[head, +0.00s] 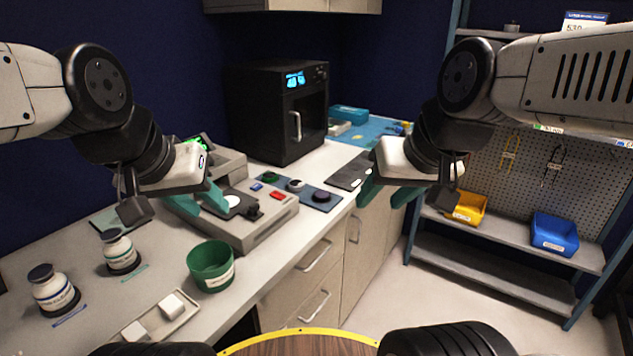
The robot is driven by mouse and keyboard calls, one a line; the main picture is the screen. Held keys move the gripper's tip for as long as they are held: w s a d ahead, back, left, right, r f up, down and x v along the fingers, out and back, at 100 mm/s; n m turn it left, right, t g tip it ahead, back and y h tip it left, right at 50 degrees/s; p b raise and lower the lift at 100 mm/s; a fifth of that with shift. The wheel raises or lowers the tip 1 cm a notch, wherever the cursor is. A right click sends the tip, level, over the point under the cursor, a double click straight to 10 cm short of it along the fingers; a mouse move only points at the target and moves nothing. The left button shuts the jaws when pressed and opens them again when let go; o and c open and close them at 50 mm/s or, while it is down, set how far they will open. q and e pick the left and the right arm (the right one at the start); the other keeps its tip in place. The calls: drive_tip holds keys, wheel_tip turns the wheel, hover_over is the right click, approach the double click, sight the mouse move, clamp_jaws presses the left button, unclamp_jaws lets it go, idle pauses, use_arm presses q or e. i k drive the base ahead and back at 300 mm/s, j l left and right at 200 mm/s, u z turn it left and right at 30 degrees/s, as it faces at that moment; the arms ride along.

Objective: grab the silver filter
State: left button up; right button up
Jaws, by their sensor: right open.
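A small pale, silvery round piece (295,185) lies on the dark blue mat (309,190) on the counter, between a green round piece (270,176) and a dark round one (321,196). It may be the silver filter, but it is too small to be sure. A pale disc (232,202) also shows on the grey bench device (270,217). My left gripper (199,204) is over the device's left side, its teal fingers apart and nothing seen between them. My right gripper (386,196) is open and empty, right of the mat, in front of the counter edge.
A green cup (211,267), white jars (118,251) and a tray (178,318) of white blocks stand on the near counter. A black oven-like box (277,112) stands behind the mat. Shelves with yellow (468,207) and blue (554,235) bins are at right.

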sight(295, 185)
drive_tip(key=i+l+u, duration=0.1)
drive_tip(key=i+l, duration=0.15)
drive_tip(key=i+l+u, duration=0.15)
drive_tip(key=l, duration=0.25)
drive_tip(key=i+l+u, duration=0.1)
drive_tip(key=i+l, duration=0.15)
drive_tip(key=i+l+u, duration=0.1)
drive_tip(key=l, duration=0.35)
drive_tip(key=i+l+u, duration=0.15)
drive_tip(key=l, duration=0.25)
drive_tip(key=i, duration=0.1)
